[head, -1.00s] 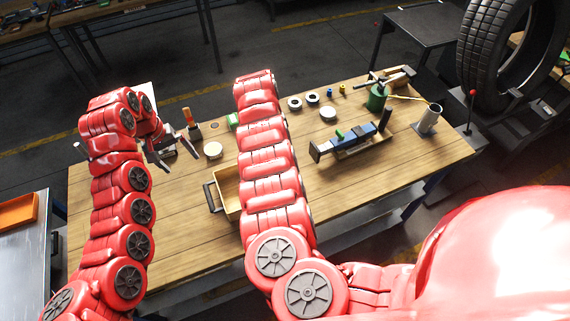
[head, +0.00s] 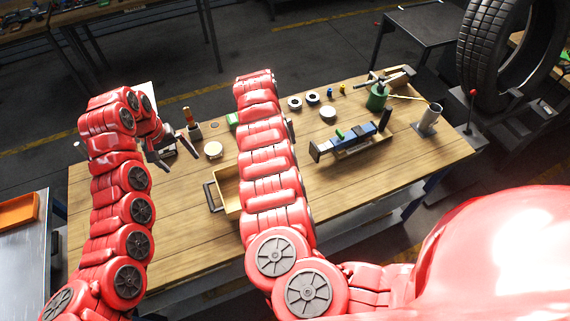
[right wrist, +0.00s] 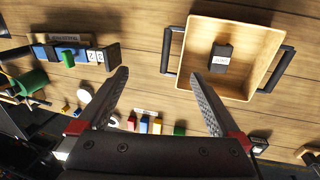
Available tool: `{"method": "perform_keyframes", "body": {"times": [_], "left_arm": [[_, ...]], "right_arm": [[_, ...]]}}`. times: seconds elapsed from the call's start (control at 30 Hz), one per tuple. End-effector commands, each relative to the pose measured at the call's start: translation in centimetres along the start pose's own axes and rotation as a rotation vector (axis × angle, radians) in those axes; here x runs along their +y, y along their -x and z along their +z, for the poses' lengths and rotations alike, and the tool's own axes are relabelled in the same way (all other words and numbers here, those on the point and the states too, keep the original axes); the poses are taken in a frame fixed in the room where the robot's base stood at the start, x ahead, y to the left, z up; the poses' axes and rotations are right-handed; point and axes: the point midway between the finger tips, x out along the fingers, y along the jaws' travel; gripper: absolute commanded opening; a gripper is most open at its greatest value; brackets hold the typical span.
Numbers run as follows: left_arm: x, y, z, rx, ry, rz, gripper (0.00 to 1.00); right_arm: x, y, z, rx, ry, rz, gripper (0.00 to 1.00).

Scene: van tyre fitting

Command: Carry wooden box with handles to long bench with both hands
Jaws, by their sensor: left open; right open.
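The wooden box (head: 229,186) sits on a wood-topped workbench (head: 180,235), partly hidden behind my right arm. Its black left handle (head: 210,197) shows. In the right wrist view the open box (right wrist: 205,82) shows from above, with a black handle on each of two opposite sides and a dark labelled block (right wrist: 221,57) inside. My right gripper (right wrist: 160,76) is open and empty, its right fingertip close to the box's left side in that view. My left gripper (head: 181,155) is open and empty, above the bench's far left part, apart from the box.
Another bench (head: 90,12) is at the back left. A tyre (head: 485,50) stands at the right. The workbench's front left is clear.

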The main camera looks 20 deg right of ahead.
Motion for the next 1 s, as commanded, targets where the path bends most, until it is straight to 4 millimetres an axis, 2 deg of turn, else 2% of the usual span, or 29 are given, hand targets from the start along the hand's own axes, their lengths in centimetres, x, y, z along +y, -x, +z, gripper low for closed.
{"method": "perform_keyframes", "body": {"times": [0.87, 1.0], "left_arm": [[0.0, 0.0, 0.0, 0.0, 0.0, 0.0, 1.0], [0.0, -0.1, 0.0, 0.0, 0.0, 0.0, 1.0]], "right_arm": [[1.2, -0.2, 0.2, 0.0, 0.0, 0.0, 1.0], [1.2, 0.3, 0.1, 0.001, 0.0, 0.0, 1.0]]}}
